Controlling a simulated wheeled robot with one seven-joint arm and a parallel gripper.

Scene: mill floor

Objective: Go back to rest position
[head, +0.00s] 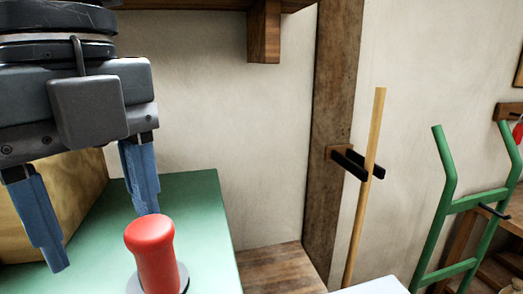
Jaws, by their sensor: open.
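My gripper (100,240) hangs at the left of the head view. Its two blue fingers are spread apart and nothing shows between them. A red knob-like handle (151,252) stands upright on a grey round base (180,280), to the right of the near finger and just below the far fingertip. I cannot tell whether the far fingertip touches it. The handle stands over a green surface (205,205). The rest of my arm is out of view.
A yellow-brown sack-like object (85,190) is behind my gripper. A wooden post (335,110) holds a wooden pole (365,200) on a black bracket. A green tubular frame (450,208) leans at the right. A wooden beam (264,35) juts out above. A white surface (375,286) shows at the bottom.

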